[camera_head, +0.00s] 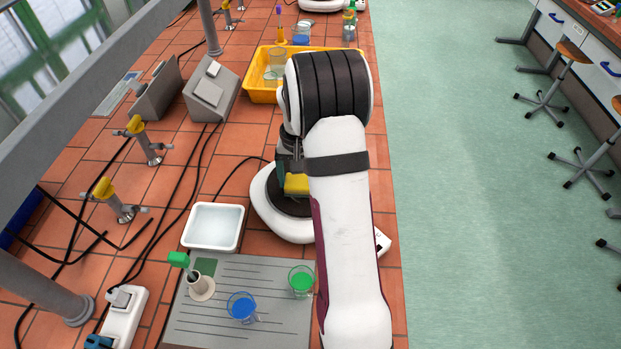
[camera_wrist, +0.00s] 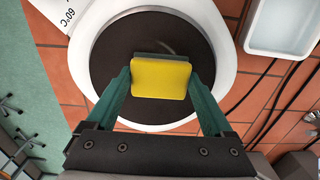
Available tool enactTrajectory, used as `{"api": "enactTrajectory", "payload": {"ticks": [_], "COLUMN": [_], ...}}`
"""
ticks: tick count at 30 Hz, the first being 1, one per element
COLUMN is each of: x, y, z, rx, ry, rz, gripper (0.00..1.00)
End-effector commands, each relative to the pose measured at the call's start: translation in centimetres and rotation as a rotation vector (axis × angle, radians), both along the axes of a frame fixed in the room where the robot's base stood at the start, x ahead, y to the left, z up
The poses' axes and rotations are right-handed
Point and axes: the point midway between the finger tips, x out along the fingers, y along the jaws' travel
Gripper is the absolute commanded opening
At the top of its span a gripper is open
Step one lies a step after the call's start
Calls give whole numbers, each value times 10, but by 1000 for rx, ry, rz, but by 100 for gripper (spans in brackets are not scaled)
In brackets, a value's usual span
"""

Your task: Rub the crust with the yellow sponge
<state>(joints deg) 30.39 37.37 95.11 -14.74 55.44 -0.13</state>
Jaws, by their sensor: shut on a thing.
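My gripper (camera_wrist: 160,78) is shut on the yellow sponge (camera_wrist: 160,80), with one finger at each side of it. In the wrist view the sponge's yellow face is toward the camera, and a grey-green layer shows along its far edge. The sponge is over the dark round plate (camera_wrist: 112,52) of a white hotplate (camera_head: 264,208). I cannot tell whether it touches the plate. A faint pale curved mark (camera_wrist: 169,46), possibly the crust, shows on the plate just beyond the sponge. In the head view the sponge (camera_head: 296,184) is partly hidden by my arm.
A white tray (camera_head: 213,246) stands left of the hotplate. In front are a grey mat (camera_head: 270,267), a blue beaker (camera_head: 241,307), a green beaker (camera_head: 302,281) and a small pot with a green-topped tool (camera_head: 200,287). A yellow tray (camera_head: 261,88) stands behind. Black cables run along the left.

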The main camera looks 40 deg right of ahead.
Motion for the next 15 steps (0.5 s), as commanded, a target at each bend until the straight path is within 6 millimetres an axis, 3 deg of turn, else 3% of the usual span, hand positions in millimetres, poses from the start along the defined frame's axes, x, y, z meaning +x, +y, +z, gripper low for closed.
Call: {"api": "enactTrajectory", "payload": {"ticks": [6, 9, 15], "x": [14, 20, 6], "y": [15, 9, -5], "z": [0, -1, 0], "rx": [1, -1, 1], "ry": [1, -1, 1], "rz": [1, -1, -2], "gripper": [42, 42, 42]}}
